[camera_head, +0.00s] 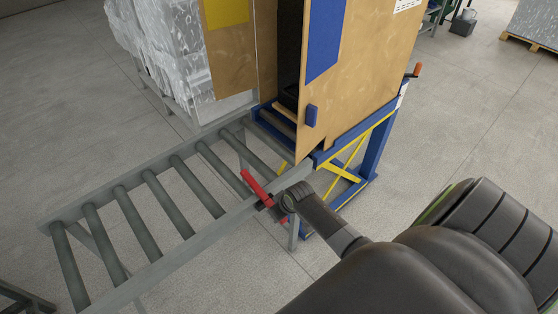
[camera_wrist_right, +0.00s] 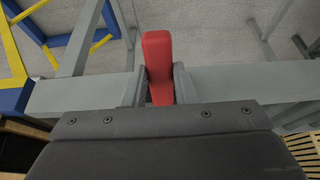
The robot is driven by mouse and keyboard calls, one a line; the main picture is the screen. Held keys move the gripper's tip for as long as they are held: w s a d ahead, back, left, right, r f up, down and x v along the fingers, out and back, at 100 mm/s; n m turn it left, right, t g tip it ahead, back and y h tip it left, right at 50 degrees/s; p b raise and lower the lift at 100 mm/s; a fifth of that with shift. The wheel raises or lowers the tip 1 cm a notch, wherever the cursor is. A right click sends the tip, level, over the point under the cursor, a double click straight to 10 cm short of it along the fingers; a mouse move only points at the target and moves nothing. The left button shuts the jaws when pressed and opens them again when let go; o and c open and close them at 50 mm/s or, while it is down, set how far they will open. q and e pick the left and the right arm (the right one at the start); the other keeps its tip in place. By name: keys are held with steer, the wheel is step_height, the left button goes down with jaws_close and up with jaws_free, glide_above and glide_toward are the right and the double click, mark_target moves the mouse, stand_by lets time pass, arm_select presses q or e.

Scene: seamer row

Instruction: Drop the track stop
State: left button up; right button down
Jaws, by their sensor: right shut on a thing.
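The track stop is a red bar (camera_head: 255,186) at the near side rail of the grey roller track, close to the wooden box. It lies at a slant across the rail in the head view. My right gripper (camera_head: 268,203) is shut on it. In the right wrist view the red bar (camera_wrist_right: 157,62) stands between the two fingers of my right gripper (camera_wrist_right: 160,86), with the grey rail (camera_wrist_right: 230,83) behind it. The fingers hide the bar's lower part. My left gripper is not in view.
The roller track (camera_head: 130,205) runs to the lower left, its rollers bare. A tall wooden box (camera_head: 355,70) stands on a blue frame (camera_head: 375,150) with yellow struts at the track's far end. Wrapped pallet goods (camera_head: 165,55) stand behind.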

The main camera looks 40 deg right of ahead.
steer(key=shift+w+r+g+p, duration=0.15)
steer(key=shift+r+g+p, duration=0.75)
steer(key=shift+p, duration=0.3)
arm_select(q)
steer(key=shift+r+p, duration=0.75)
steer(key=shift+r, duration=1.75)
arm_select(e)
steer(key=shift+r+g, duration=0.1)
steer(key=shift+g, duration=0.6)
steer(key=shift+w, duration=0.1)
steer(key=c, duration=1.2)
jaws_free()
steer(key=shift+o, duration=0.2)
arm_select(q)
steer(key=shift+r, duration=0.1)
arm_select(e)
step_height(320, 180, up, 17)
steer(key=s, duration=0.2)
steer(key=shift+s, duration=0.4)
steer(key=shift+r, duration=0.1)
